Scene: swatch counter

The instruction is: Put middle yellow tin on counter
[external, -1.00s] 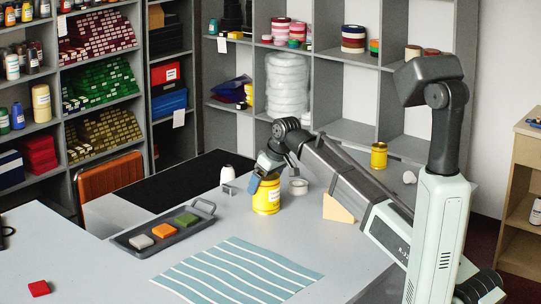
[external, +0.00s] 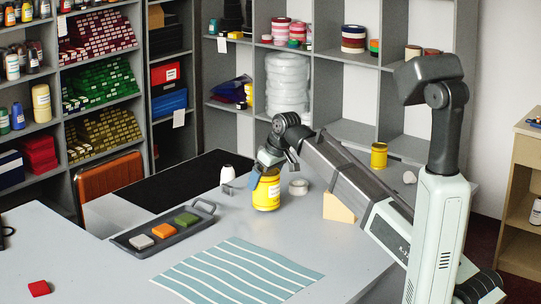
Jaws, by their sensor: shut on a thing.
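A yellow tin (external: 267,196) with a pale label is on the grey counter (external: 215,230), right of the dark tray. My gripper (external: 262,180) comes down over the tin's top and is shut on it. The tin looks slightly tilted; whether its base touches the counter is hard to tell. The fingers partly cover the tin's upper left side. Another yellow tin (external: 379,156) stands farther back at the right, apart from my gripper.
A dark tray (external: 142,253) holds grey, orange and green blocks. A striped cloth (external: 240,272) lies in front. A tape roll (external: 298,187), a tan wedge (external: 338,208) and a white cone-shaped item (external: 227,174) are nearby. The front left counter is mostly clear.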

